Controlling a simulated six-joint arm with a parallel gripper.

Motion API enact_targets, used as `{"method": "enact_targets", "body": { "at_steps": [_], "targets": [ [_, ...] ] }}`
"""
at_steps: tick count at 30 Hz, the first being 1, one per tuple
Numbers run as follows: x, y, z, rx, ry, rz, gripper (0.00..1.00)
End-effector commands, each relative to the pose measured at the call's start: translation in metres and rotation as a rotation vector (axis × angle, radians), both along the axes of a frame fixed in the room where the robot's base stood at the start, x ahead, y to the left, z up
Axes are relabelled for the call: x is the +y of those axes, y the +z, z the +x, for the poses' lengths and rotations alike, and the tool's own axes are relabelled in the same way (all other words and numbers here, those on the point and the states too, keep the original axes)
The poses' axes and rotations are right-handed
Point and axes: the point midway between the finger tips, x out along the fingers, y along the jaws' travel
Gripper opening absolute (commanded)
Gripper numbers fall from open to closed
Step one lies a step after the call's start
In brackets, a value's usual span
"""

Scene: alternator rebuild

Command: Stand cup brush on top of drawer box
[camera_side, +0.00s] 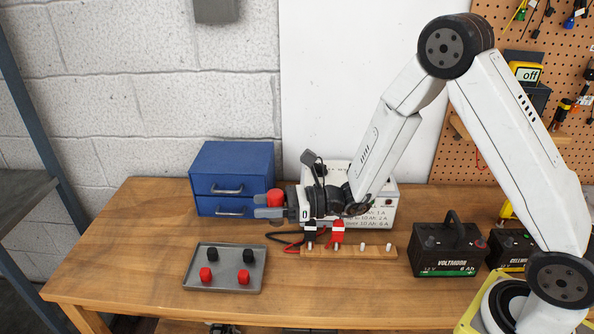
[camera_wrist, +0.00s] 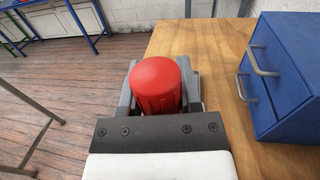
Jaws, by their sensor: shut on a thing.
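My gripper (camera_side: 266,207) is shut on a red, round-topped cylinder, which I take to be the cup brush (camera_side: 275,196). In the wrist view the cup brush (camera_wrist: 156,84) stands roughly upright between the two grey fingers, and its lower end is hidden. The blue drawer box (camera_side: 233,160) stands at the back left of the bench, with two shut drawers and a bare, flat top. In the side view my gripper overlaps the box's lower right front, below its top. In the wrist view the drawer box (camera_wrist: 296,62) is to the right, apart from the fingers.
A metal tray (camera_side: 224,284) with black and red caps lies in front of the drawer box. A wooden strip (camera_side: 350,251) with black and red clips lies below my gripper. A pale charger (camera_side: 383,205) stands behind my wrist. A black battery (camera_side: 447,246) stands right.

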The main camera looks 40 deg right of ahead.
Motion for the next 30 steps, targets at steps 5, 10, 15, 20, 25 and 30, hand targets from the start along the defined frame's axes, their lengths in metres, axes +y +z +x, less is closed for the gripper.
{"method": "enact_targets", "body": {
  "at_steps": [5,10,15,20,25,30],
  "targets": [
    [-0.021,0.045,0.044,-0.011,-0.096,0.000,0.00],
    [-0.042,0.090,0.077,-0.008,-0.190,0.001,0.00],
    [-0.058,0.125,0.097,-0.006,-0.260,0.001,0.00],
    [-0.066,0.142,0.105,-0.001,-0.294,0.000,0.00],
    [-0.068,0.146,0.107,0.000,-0.302,0.001,0.00],
    [-0.067,0.144,0.110,0.001,-0.301,0.001,0.00]
  ]
}}
